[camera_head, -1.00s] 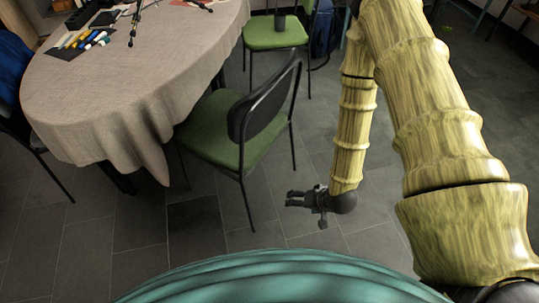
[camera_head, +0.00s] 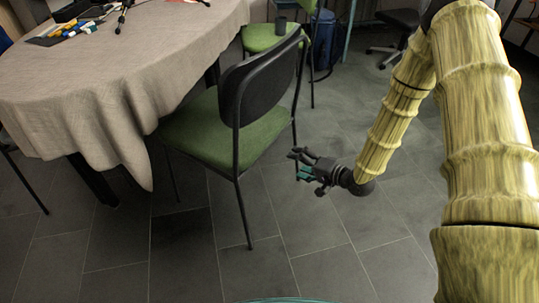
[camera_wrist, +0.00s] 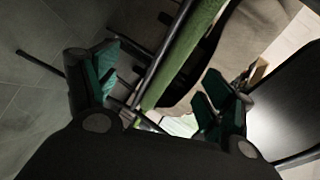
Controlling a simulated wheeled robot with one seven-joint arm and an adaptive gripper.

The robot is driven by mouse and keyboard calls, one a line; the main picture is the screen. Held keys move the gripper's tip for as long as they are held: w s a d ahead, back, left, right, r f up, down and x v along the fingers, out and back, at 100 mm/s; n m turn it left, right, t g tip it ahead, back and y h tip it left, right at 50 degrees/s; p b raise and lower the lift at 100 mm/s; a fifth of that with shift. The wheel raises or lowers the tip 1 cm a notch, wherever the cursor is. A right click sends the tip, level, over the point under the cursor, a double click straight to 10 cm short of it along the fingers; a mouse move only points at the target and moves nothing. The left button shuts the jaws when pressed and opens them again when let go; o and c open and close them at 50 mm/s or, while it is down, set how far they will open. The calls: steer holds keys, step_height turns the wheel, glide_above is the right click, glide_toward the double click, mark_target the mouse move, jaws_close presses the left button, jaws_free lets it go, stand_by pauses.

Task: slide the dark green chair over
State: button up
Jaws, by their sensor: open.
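The dark green chair (camera_head: 220,130) stands at the right side of the table, with a green seat, black frame and black backrest. My gripper (camera_head: 300,163) is open just to the right of the chair, near its right legs and below seat height. In the wrist view, my gripper's two fingers (camera_wrist: 160,90) with green pads are spread apart. The chair's green seat edge (camera_wrist: 185,50) and a dark tube of its frame show between and beyond them. I cannot tell whether a finger touches the chair.
A round table (camera_head: 110,75) with a grey-beige cloth fills the left; markers (camera_head: 70,30) and a small tripod (camera_head: 122,18) stand on it. A second green chair (camera_head: 272,36) holding a dark cup is behind, with a blue backpack (camera_head: 325,40) beside it. The tiled floor in front is clear.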

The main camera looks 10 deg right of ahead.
steer(key=w+d+f+y+b, duration=0.2)
steer(key=w+y+b, duration=0.1)
steer(key=b, duration=0.4)
steer(key=t+y+b, duration=0.1)
steer(key=b, duration=0.7)
glide_toward(270, 142)
steer(key=x, duration=0.3)
steer(key=shift+m, duration=0.3)
steer(key=p+x, duration=0.1)
steer(key=x, duration=0.7)
steer(key=shift+a+p, duration=0.2)
steer(key=shift+p, duration=0.2)
jaws_close()
